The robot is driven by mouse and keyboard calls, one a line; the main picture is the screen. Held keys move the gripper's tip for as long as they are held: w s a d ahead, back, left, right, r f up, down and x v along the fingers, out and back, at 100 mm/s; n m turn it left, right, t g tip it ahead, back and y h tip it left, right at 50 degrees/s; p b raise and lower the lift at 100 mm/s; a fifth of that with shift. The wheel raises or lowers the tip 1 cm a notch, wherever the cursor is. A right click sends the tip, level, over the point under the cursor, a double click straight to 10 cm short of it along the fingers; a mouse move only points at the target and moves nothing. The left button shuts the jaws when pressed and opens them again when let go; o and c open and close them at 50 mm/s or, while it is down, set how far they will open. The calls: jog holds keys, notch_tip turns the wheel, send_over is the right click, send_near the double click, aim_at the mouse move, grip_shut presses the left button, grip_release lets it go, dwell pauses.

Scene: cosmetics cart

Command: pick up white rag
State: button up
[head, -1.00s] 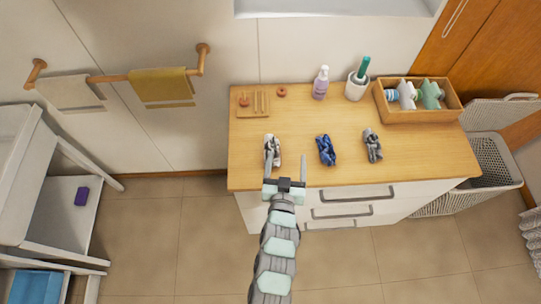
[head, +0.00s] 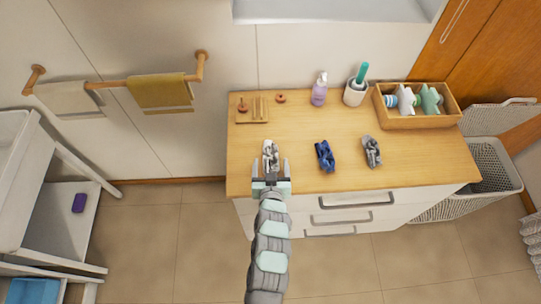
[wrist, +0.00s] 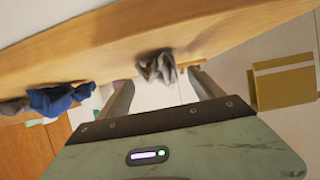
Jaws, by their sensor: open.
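The white rag (head: 270,152) lies crumpled on the wooden cabinet top (head: 210,0), near its front left.
A blue rag (head: 325,156) and a grey rag (head: 372,151) lie to the right on the same top. Behind them stand a purple pump bottle (head: 319,90), a white brush holder (head: 355,92) and a wooden box (head: 418,121). A small wooden tray (head: 243,115) sits at the back left.

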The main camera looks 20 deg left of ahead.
aim_at(271, 157)
jog(key=shift+p+x, duration=0.45)
jog(key=shift+x, duration=1.75)
jog(key=shift+r, duration=0.1)
jog(key=shift+c, duration=0.5)
jog(key=c, duration=1.3)
notch_tip(271, 157, up, 26)
jog(key=shift+a, duration=0.1)
